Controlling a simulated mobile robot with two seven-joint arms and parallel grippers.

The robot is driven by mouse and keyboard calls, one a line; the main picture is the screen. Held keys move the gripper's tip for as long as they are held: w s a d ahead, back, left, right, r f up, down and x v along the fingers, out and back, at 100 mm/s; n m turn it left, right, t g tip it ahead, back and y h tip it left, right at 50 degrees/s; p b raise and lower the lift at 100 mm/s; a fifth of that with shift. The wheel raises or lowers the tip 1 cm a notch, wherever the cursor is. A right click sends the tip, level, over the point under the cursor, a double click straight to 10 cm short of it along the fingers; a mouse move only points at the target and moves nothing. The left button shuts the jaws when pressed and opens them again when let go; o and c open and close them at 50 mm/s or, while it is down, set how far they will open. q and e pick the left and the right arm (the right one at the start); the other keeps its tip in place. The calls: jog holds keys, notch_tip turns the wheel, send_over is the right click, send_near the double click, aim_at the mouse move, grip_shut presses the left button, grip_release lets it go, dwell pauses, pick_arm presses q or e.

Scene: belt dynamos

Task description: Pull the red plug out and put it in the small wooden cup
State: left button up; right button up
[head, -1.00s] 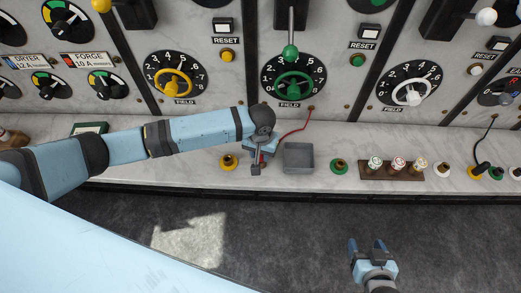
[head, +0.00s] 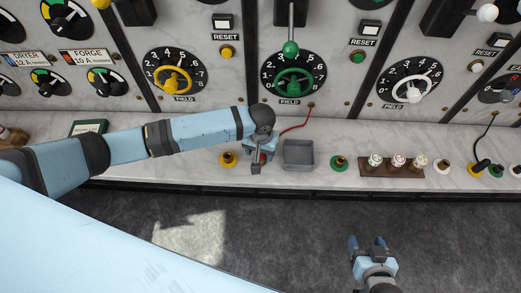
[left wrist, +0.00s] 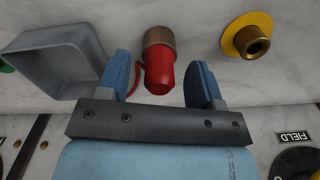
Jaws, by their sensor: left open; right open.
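The red plug (left wrist: 159,72) stands between the two fingers of my left gripper (left wrist: 162,82) in the left wrist view, with a brass collar at its far end. Both fingers are spread, with a gap on each side of the plug. In the head view my left gripper (head: 258,160) is over the marble ledge and mostly hides the plug. A red cord (head: 297,127) runs from there to the panel. My right gripper (head: 367,246) is open and empty over the dark floor. I cannot make out a small wooden cup in either view.
A grey open box (head: 299,155) stands just right of my left gripper; it also shows in the left wrist view (left wrist: 62,62). A yellow-ringed socket (head: 228,159) is to the left, a green one (head: 339,163) to the right. A brown rack (head: 378,172) holds several fuses.

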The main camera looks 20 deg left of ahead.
pick_arm(q)
notch_tip(320, 180, up, 14)
jog(key=b, duration=0.1)
jog(key=shift+f, duration=0.15)
dwell(0.6)
jog(key=s+d+f+t+h, duration=0.1)
jog(key=f+h, duration=0.1)
jog(key=f, duration=0.1)
jog(key=s+d+f+m+t+h, duration=0.1)
jog(key=s+d+f+t+h, duration=0.1)
jog(key=f, duration=0.2)
jog(key=s+d+f+t+h, duration=0.1)
jog(key=s+d+f+t, duration=0.1)
jog(key=f, duration=0.1)
jog(key=shift+s+d+f+h, duration=0.15)
jog(key=shift+s+f+h, duration=0.1)
jog(key=shift+h, duration=0.15)
jog(key=s+a+f+m+t+y, duration=0.2)
jog(key=s+a+f+t, duration=0.4)
jog(key=s+a, duration=0.5)
jog(key=shift+s+y, duration=0.4)
jog(key=shift+s, duration=0.05)
